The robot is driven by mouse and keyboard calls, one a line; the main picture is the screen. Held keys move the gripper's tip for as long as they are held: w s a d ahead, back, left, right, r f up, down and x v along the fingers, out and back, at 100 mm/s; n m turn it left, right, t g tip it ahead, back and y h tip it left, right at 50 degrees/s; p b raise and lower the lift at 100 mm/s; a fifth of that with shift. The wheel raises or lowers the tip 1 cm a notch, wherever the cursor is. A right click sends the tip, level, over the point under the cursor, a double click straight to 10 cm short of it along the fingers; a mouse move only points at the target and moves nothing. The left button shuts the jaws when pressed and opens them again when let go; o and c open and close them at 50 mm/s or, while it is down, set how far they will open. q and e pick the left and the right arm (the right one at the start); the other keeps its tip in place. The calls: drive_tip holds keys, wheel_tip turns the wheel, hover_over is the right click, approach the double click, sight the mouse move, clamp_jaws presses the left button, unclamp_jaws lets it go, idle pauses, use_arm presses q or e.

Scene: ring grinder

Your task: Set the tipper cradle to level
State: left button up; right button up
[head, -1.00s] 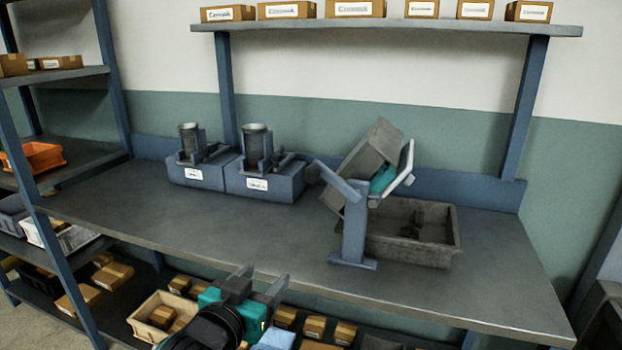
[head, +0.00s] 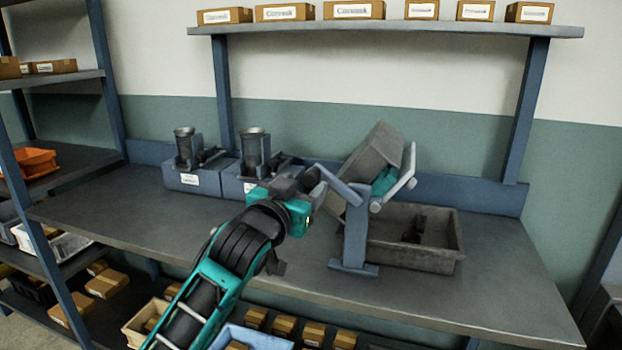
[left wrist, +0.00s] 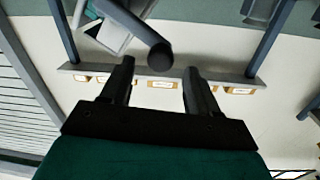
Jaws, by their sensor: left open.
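The tipper stands on the bench on a blue post (head: 355,235). Its cradle (head: 405,172) is steeply tilted and holds a grey bin (head: 372,150) with something teal at its lower side. A lever (head: 340,186) runs from the pivot up and left to a dark round knob. My left gripper (head: 315,186) is open beside the knob end and partly hides it. In the left wrist view the dark knob (left wrist: 161,53) appears between the spread fingers (left wrist: 159,68), which do not close on it. The cradle (left wrist: 105,30) shows at upper left there. My right gripper is not in view.
A grey open tray (head: 455,262) with dark pieces sits below the cradle. Two blue machines (head: 195,180) with upright cylinders stand to the left, close behind my arm. A shelf (head: 450,30) with cartons is above. The bench's right end is clear.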

sight(310, 180)
use_arm(q)
drive_tip(key=shift+x, duration=2.4)
clamp_jaws()
